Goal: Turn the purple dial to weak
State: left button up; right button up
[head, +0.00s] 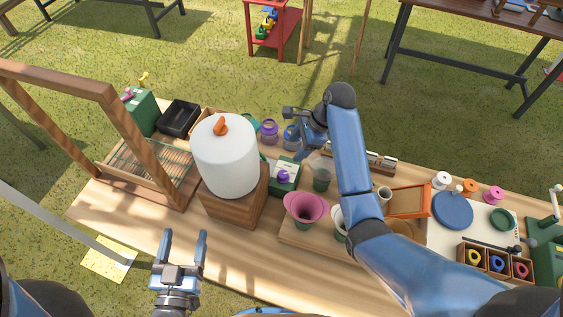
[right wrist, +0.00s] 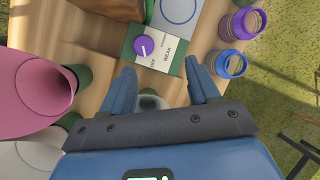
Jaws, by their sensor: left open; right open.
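The purple dial (head: 283,176) sits on a green box with a white label plate (head: 286,166), beside the wooden block under the white tank. In the right wrist view the dial (right wrist: 143,46) shows a small white mark, and the plate (right wrist: 168,62) reads WEAK and OFF, with another small word I cannot read clearly. Which word the dial points at is not clear. My right gripper (right wrist: 161,86) is open and empty, its fingers apart near the box and not touching the dial. My left gripper (head: 183,243) is open and empty over the front left table edge.
The white tank (head: 224,156) with an orange knob stands left of the dial. A pink funnel (head: 305,208) stands in front of it. Purple (right wrist: 243,22) and blue jars (right wrist: 229,64) stand close to the box. Bare tabletop (head: 235,255) lies in front.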

aim_at(284, 174)
jog(key=shift+m+g, duration=0.5)
jog(key=shift+m, duration=0.2)
jog(key=x, duration=0.3)
jog(key=s+x, duration=0.1)
jog(key=x, duration=0.2)
jog(key=s+d+p+x, duration=0.1)
jog(key=x, duration=0.2)
jog(key=shift+s+a+f, duration=0.15)
jog(key=shift+a+f, duration=0.05)
jog(key=shift+f, duration=0.35)
jog(key=shift+a+f, duration=0.15)
jog(key=shift+f, duration=0.25)
pick_arm(q)
jog(key=shift+s+d+r, duration=0.15)
jog(key=shift+s+r, duration=0.1)
jog(key=shift+r, duration=0.3)
pick_arm(e)
jog(key=c, duration=1)
jog(key=shift+c, duration=0.2)
